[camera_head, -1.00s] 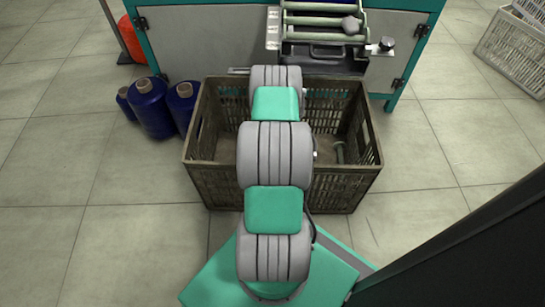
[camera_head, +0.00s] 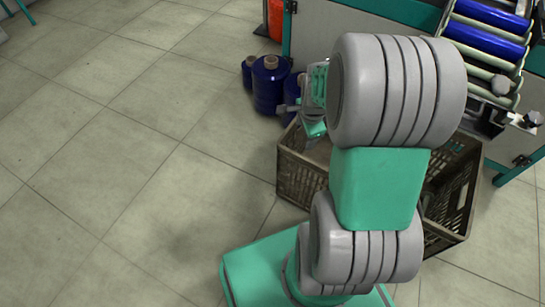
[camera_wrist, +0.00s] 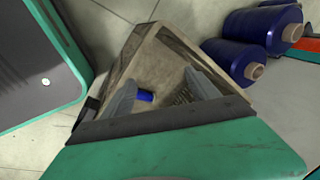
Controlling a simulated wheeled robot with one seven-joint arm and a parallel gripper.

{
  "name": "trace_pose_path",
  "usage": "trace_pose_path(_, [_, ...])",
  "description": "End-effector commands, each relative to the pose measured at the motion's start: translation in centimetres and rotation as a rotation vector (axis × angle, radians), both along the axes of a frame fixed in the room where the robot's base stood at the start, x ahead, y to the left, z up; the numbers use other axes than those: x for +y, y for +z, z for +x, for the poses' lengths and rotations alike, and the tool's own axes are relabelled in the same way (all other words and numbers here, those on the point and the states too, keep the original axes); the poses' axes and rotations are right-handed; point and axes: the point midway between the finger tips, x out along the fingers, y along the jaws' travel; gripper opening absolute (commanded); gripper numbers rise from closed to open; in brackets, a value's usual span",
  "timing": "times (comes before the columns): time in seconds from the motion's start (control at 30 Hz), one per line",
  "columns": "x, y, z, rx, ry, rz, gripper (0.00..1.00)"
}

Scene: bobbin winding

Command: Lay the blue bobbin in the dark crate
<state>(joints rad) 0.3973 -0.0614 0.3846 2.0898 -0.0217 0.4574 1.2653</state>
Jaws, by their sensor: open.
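The dark crate (camera_head: 301,177) stands on the floor behind my arm, which hides much of its inside. My gripper (camera_head: 306,112) is above the crate's left part in the head view. In the wrist view my gripper (camera_wrist: 162,92) is open, its two grey fingers spread apart over the crate (camera_wrist: 165,65). A small blue bobbin (camera_wrist: 145,96) shows between the fingers, nearer the left one. It appears to lie inside the crate, but whether it touches a finger I cannot tell. The head view does not show this bobbin.
Large dark-blue spools (camera_head: 270,85) stand on the floor by the crate's far left corner, close to my gripper; they also show in the wrist view (camera_wrist: 248,60). A machine with blue rolls on a rack (camera_head: 484,42) stands behind. The floor at left is clear.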

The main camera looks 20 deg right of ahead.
Motion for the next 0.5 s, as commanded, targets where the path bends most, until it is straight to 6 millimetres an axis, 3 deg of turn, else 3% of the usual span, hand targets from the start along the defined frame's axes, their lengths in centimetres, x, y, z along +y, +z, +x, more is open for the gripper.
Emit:
trace_pose_path(0.03, [2.6,2.2,-0.5,0.014,0.193,-0.036,0.69])
trace_pose_path(0.1, [6.0,4.6,-2.1,0.046,0.489,-0.089,0.69])
trace_pose_path(0.23, [11.4,8.1,-6.0,0.092,1.025,-0.183,0.69])
trace_pose_path(0.4, [15.1,10.1,-10.4,0.122,1.498,-0.26,0.69])
trace_pose_path(0.5, [15.7,10.4,-11.4,0.128,1.603,-0.275,0.69])
